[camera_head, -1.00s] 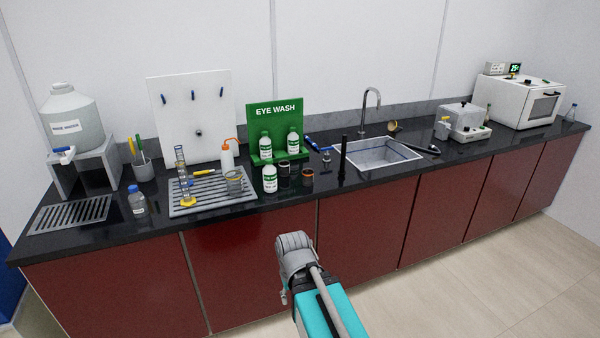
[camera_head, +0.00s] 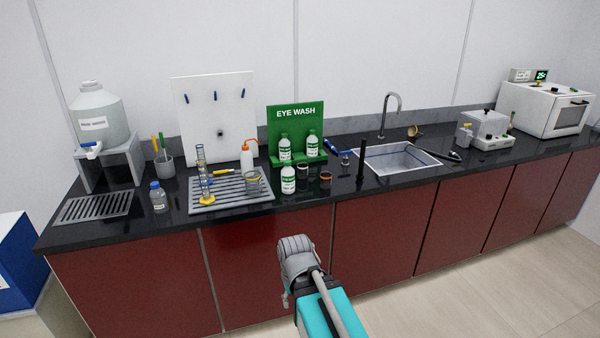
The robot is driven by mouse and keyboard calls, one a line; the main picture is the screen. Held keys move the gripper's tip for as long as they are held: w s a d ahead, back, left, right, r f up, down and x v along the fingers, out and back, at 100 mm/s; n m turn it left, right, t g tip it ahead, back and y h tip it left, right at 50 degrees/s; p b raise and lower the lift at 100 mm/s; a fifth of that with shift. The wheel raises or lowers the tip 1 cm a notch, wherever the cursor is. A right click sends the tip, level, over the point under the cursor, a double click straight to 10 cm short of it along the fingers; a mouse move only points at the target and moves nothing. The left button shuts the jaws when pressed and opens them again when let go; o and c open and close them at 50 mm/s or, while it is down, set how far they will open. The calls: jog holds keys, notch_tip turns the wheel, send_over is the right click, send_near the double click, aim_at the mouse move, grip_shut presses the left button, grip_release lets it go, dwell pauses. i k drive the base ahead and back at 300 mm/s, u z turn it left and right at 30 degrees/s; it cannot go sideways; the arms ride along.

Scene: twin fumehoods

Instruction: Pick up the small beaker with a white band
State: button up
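Two small dark-looking beakers stand on the black counter right of the front eye wash bottle. The left one (camera_head: 302,178) seems to have a pale band, so I take it as the small beaker with a white band; it is too small to be sure. The right one (camera_head: 325,180) has an orange band. A larger clear beaker (camera_head: 252,184) stands on the drying rack. My gripper end (camera_head: 297,258) is in front of the red cabinets, in the picture below the beakers and apart from them. Its fingers cannot be made out.
The drying rack (camera_head: 215,206) holds a cylinder and a wash bottle (camera_head: 246,156). An eye wash bottle (camera_head: 288,180) stands close left of the beakers. A black upright post (camera_head: 361,162) and the sink (camera_head: 399,159) are to their right. A blue box (camera_head: 20,268) stands at far left.

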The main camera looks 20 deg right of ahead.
aim_at(303, 171)
jog(key=i, duration=0.9)
